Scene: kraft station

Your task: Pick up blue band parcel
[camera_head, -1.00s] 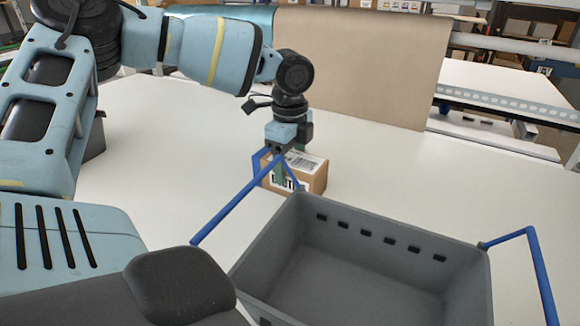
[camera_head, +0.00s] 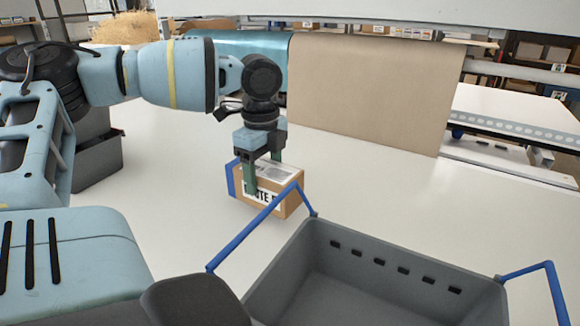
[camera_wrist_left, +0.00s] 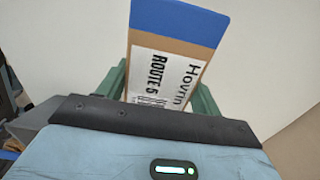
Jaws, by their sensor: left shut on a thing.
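The blue band parcel (camera_head: 290,205) is a small brown carton with a white printed label and a blue band at its left end. In the head view it is at the middle of the white table, behind the grey tote. My left gripper (camera_head: 263,178) reaches down over it and is shut on it, one green finger across the front label. In the left wrist view the parcel (camera_wrist_left: 178,50) sits between the green fingers, its blue end outermost. I cannot tell whether its underside touches the table. My right gripper is not in view.
The grey tote (camera_head: 385,265) with blue handles stands in front, its inside empty where visible. A dark grey bin (camera_head: 97,165) is at the left. A brown paper sheet (camera_head: 365,95) hangs at the back. The white table (camera_head: 400,180) is clear around the parcel.

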